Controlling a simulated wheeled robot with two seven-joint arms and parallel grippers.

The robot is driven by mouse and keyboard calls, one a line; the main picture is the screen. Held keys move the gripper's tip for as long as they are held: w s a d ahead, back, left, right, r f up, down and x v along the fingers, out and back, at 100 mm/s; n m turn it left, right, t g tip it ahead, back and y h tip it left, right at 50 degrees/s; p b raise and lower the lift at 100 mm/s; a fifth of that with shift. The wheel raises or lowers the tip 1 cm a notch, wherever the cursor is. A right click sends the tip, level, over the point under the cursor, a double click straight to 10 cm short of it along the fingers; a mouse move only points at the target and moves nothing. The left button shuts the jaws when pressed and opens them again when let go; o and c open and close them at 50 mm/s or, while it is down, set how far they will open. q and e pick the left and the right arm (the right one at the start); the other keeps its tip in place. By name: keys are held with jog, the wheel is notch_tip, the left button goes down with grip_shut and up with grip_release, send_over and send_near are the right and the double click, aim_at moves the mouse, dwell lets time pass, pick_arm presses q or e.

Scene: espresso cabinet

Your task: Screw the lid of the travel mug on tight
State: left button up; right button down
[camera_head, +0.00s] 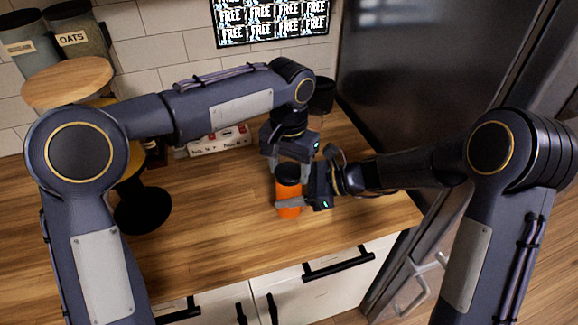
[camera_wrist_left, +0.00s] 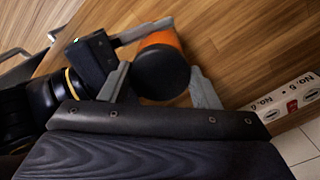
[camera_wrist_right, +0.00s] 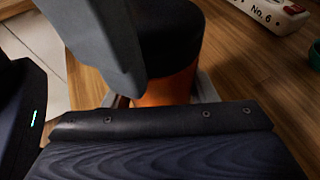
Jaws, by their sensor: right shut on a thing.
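The travel mug has an orange body (camera_head: 289,210) and a black lid (camera_head: 289,172) and stands upright on the wooden counter. The lid faces the camera in the left wrist view (camera_wrist_left: 161,73). My right gripper (camera_head: 288,201) is shut around the orange body from the right, below the lid. My left gripper (camera_head: 289,166) points down from above, with one finger on each side of the lid; it looks open, with narrow gaps. In the right wrist view a grey left finger partly covers the lid (camera_wrist_right: 182,38). The seam between lid and body is hard to make out.
A white box with red marks (camera_head: 219,141) lies behind the mug by the tiled wall. A wooden-topped stand (camera_head: 68,83) and jars (camera_head: 75,40) are at the left. A dark fridge (camera_head: 420,80) stands at the right. The counter's front left is clear.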

pick_arm(q)
jog(key=o, duration=1.1)
notch_tip(320, 180, up, 12)
pick_arm(e)
jog(key=c, duration=0.5)
grip_release()
jog(key=shift+d, duration=0.1)
